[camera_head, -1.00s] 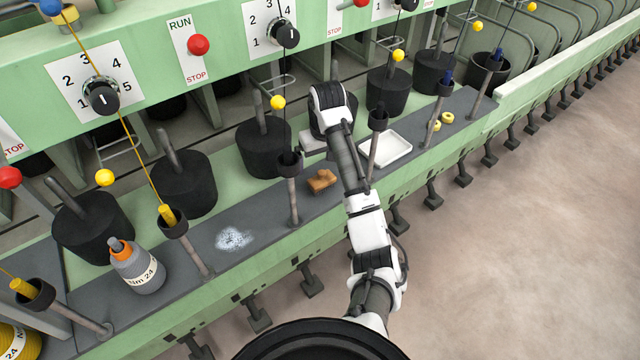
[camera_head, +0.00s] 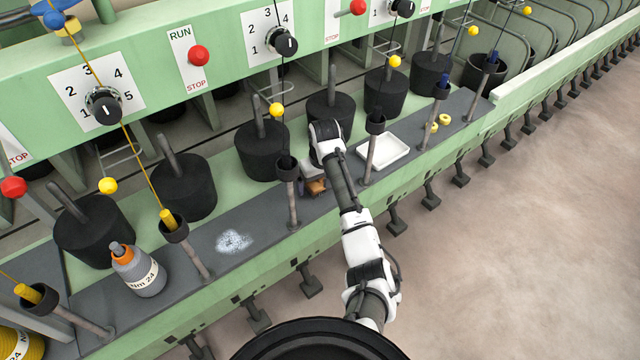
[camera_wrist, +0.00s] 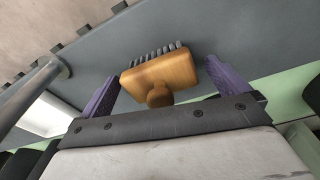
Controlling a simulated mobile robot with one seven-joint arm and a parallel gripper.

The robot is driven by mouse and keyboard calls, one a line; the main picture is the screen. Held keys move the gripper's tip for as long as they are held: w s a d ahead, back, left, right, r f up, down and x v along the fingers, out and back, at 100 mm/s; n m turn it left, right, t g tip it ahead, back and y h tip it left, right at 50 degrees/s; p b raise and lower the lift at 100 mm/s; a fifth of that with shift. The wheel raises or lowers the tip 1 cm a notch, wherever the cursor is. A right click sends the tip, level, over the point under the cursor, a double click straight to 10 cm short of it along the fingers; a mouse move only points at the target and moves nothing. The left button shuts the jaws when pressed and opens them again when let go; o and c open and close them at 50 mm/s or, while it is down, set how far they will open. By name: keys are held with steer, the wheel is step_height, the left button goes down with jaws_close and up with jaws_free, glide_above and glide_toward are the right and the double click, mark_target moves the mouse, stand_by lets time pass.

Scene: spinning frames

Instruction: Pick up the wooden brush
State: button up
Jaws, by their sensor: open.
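The wooden brush (camera_wrist: 160,74) has a light brown block, a knob-like handle and a row of dark bristles. It lies on the grey shelf (camera_wrist: 200,40) of the machine. In the wrist view it sits between the two purple fingers of my open gripper (camera_wrist: 160,82), with a gap on both sides. In the head view the brush (camera_head: 315,187) is partly hidden by my gripper (camera_head: 312,178), which is just over it.
A white tray (camera_head: 383,151) is right of my arm. Upright rods with dark cups (camera_head: 287,168) flank the brush. Black cylinders (camera_head: 262,150) stand behind. A grey bottle (camera_head: 138,272) and a white powder patch (camera_head: 233,242) are to the left.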

steer(key=c, duration=1)
step_height(320, 180, up, 10)
steer(key=shift+r+b, duration=0.1)
steer(key=shift+b, duration=1.05)
steer(key=shift+c, duration=0.2)
